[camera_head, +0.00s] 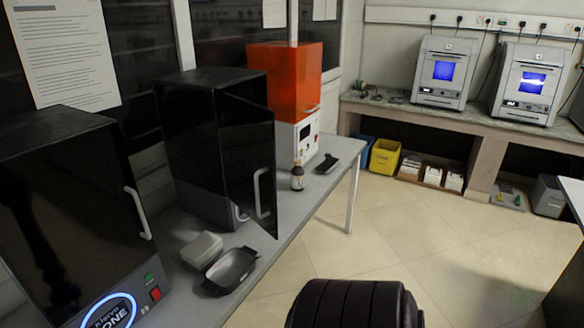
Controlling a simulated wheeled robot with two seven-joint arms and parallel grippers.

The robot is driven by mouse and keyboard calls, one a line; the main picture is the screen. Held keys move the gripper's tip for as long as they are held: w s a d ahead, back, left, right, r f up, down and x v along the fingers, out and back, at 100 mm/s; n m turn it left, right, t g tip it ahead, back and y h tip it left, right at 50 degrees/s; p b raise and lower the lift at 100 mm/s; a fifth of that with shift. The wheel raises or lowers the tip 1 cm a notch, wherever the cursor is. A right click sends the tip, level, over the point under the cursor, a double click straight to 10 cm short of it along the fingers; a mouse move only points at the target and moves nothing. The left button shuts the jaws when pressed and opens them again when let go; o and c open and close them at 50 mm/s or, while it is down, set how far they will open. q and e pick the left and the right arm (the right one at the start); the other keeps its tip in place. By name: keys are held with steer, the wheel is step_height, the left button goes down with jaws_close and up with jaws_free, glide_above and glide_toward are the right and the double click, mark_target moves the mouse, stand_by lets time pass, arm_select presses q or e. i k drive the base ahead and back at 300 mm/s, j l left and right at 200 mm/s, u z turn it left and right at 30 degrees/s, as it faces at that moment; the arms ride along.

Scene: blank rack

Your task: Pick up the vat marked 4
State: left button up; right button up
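No number 4 is readable on anything in view. A dark grey shallow tray (232,268), which may be a vat, sits on the grey table (283,235) near its front edge. A pale lidded box (201,249) sits just behind and left of it. Neither of my grippers shows in the head view.
A black cabinet (205,140) with its door ajar stands behind the tray. A black machine (70,210) stands to the left. A small brown bottle (297,176) and an orange-topped machine (284,85) are farther along. Tiled floor (420,235) is open to the right.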

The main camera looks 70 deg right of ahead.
mark_target(224, 276)
steer(key=z, duration=1.8)
